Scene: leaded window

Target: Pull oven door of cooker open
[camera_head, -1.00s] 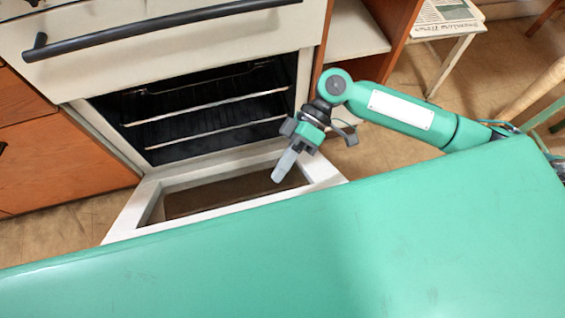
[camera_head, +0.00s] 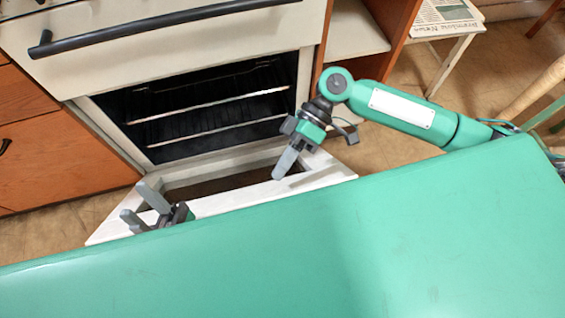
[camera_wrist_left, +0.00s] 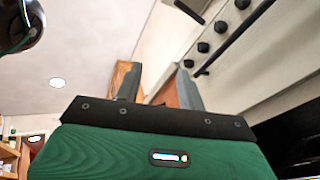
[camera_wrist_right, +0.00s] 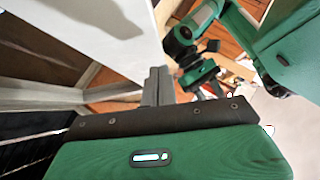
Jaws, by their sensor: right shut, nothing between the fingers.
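The white-framed oven door (camera_head: 235,200) of the cooker hangs down partway from the oven's mouth, with its window opening visible. The oven cavity (camera_head: 200,105) behind it shows dark, with wire racks. My right gripper (camera_head: 279,177) is shut and empty over the right part of the door; its closed fingers also show in the right wrist view (camera_wrist_right: 158,72). Whether it touches the door is unclear. My left gripper (camera_head: 131,199) is open at the door's left end, its lower part hidden by my green body. In the left wrist view its fingers (camera_wrist_left: 158,72) are apart, with nothing held.
A dark bar handle (camera_head: 150,27) crosses the white panel above the oven. Wooden drawers (camera_head: 60,160) stand to the left and an open shelf unit (camera_head: 355,30) to the right. A small white table (camera_head: 450,28) with a newspaper is at the upper right. Tiled floor shows around.

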